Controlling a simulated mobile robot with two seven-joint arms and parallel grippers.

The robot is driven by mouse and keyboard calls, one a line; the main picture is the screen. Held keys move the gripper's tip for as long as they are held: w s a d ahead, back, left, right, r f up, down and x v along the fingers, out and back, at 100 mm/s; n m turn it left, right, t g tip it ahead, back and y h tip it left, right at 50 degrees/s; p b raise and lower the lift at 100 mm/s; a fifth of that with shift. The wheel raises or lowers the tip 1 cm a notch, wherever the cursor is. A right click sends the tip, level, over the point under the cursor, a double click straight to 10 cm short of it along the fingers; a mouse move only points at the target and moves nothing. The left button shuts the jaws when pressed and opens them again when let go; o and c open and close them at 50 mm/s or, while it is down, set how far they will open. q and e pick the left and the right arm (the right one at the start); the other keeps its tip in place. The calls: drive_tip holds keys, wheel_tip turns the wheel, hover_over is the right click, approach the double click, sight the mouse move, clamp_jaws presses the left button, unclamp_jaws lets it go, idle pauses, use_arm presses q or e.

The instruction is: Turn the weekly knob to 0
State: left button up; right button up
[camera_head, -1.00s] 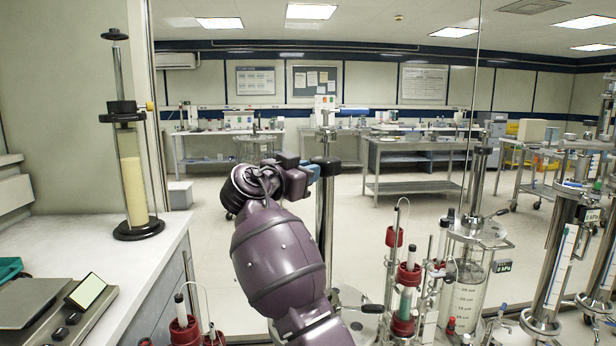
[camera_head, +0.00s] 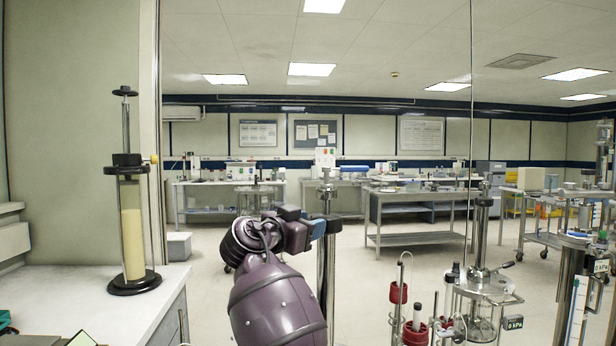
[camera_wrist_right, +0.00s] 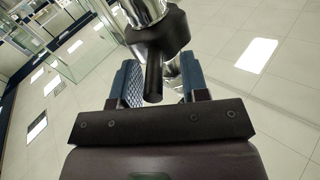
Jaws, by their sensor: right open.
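No weekly knob with readable marks shows, and I cannot tell which part it is. In the right wrist view, a black fitting (camera_wrist_right: 160,35) with a short black rod (camera_wrist_right: 153,82) hangs below a bright metal column (camera_wrist_right: 146,11). My right gripper (camera_wrist_right: 160,84) is open, with one blue-lined finger on each side of the rod. In the head view my right gripper (camera_head: 318,228) is beside a black fitting (camera_head: 333,224) on an upright steel column (camera_head: 325,265). Contact cannot be told. My left gripper is out of view.
A glass column with yellow packing (camera_head: 132,230) stands on a white counter (camera_head: 70,290) at left. More columns (camera_head: 480,250) and red-capped tubes (camera_head: 415,330) stand at lower right. Work benches (camera_head: 420,205) line the back, with open floor before them.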

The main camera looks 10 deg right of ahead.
wheel_tip(320, 180, up, 19)
drive_tip(key=shift+p, duration=0.45)
idle(0.5)
